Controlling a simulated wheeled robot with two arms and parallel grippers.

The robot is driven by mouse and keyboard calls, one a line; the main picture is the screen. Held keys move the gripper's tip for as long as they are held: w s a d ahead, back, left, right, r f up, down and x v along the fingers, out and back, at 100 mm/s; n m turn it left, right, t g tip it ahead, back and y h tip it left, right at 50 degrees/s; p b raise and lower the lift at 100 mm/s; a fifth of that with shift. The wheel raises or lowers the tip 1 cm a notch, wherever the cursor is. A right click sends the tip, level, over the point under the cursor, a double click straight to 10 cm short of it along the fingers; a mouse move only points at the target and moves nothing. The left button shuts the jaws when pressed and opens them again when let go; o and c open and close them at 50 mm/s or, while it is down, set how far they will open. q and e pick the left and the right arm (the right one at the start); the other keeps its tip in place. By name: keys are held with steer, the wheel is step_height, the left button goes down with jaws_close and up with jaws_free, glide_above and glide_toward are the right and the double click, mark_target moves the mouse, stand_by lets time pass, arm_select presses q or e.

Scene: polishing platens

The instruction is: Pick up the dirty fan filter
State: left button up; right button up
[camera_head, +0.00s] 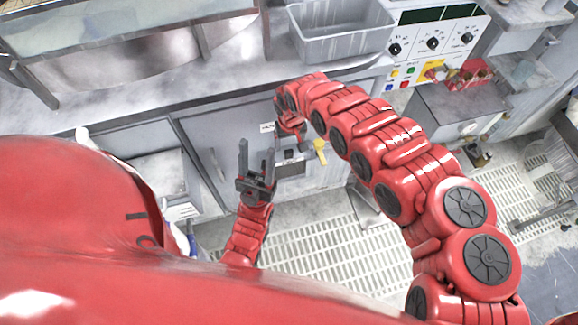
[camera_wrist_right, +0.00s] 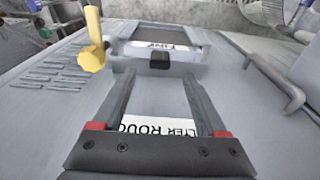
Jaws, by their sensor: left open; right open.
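In the right wrist view a grey framed unit with a black tab (camera_wrist_right: 160,60) and a white printed strip sits in the cabinet front; it looks like the fan filter, but I cannot tell whether it is dirty. My right gripper (camera_wrist_right: 158,77) is open, its two fingers pointing toward this unit with nothing between them. A white label (camera_wrist_right: 160,128) with partly hidden, upside-down lettering shows between the fingers. In the head view the right gripper is at the cabinet front, largely hidden by its arm. My left gripper (camera_head: 257,160) is open and empty, fingers pointing up.
A yellow latch (camera_wrist_right: 93,55) stands left of the unit; it also shows in the head view (camera_head: 321,151). A bent grey bar handle (camera_wrist_right: 278,82) is on the right. A grey bin (camera_head: 340,38) stands on the counter above. Grated floor (camera_head: 320,250) lies below.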

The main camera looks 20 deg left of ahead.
mark_target(289, 151)
steer(key=shift+w+f, duration=0.1)
steer(key=shift+f, duration=0.45)
steer(key=f, duration=0.4)
steer(key=shift+a+f, duration=0.1)
steer(key=shift+a, duration=0.15)
steer(key=shift+w+d+f+b, duration=0.15)
steer(key=shift+f+b, duration=0.15)
steer(key=shift+f, duration=0.25)
jaws_close()
stand_by(0.5)
